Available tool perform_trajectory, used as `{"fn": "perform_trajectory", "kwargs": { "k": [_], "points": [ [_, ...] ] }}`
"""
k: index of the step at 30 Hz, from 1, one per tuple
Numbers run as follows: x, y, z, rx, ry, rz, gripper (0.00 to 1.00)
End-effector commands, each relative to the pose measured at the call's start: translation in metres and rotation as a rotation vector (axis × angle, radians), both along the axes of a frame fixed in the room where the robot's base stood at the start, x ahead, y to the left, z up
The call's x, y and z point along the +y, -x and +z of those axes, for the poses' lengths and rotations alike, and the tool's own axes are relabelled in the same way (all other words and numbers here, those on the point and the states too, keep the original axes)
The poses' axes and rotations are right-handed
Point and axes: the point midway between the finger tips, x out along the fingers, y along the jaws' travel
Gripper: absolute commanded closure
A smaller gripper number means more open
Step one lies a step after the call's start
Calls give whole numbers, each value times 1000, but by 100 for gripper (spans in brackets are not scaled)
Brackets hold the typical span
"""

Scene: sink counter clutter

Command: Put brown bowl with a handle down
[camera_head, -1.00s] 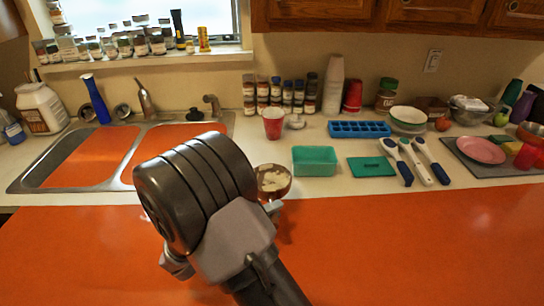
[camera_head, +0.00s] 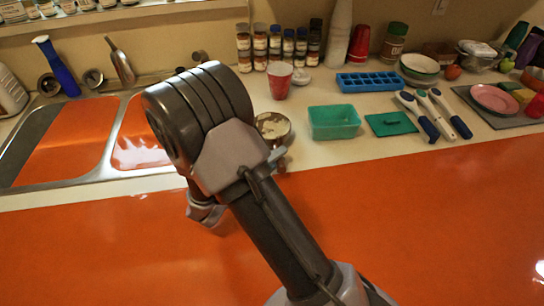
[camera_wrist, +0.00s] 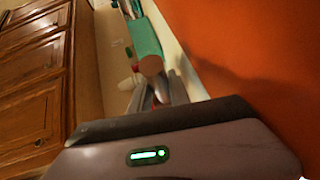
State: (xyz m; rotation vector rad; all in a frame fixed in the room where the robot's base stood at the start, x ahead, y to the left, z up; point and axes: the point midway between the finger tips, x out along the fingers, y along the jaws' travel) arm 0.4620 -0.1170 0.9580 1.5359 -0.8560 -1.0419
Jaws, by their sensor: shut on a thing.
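The brown bowl (camera_head: 284,137) with a pale, patchy inside shows in the head view just beyond my arm, left of the teal box. My gripper (camera_head: 277,155) is mostly behind my wrist and is shut on the bowl's near side. The bowl looks about level and is at or above the pale counter; I cannot tell whether it touches. Its handle is hidden. In the wrist view a brown round surface, likely the bowl (camera_wrist: 151,66), lies between the grey fingers (camera_wrist: 168,92).
The teal box (camera_head: 334,122) and green lid (camera_head: 391,124) are right of the bowl. A red cup (camera_head: 280,80) stands behind it. The double sink (camera_head: 112,165) is left. Several spice jars line the wall. The orange front surface (camera_head: 400,220) is mostly clear.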

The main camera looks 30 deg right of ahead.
Motion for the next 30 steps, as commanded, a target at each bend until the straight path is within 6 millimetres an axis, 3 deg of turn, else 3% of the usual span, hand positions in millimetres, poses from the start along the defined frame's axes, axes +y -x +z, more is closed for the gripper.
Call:
{"fn": "perform_trajectory", "kwargs": {
  "k": [7,8,10,11,19,30],
  "points": [
    [0,0,-3,-2,0,0,100],
    [0,0,-2,0,0,0,72],
    [0,0,-2,0,0,0,58],
    [0,0,-1,0,0,0,56],
    [1,0,5,0,0,0,56],
    [89,35,22,0,0,5,56]
  ]
}}
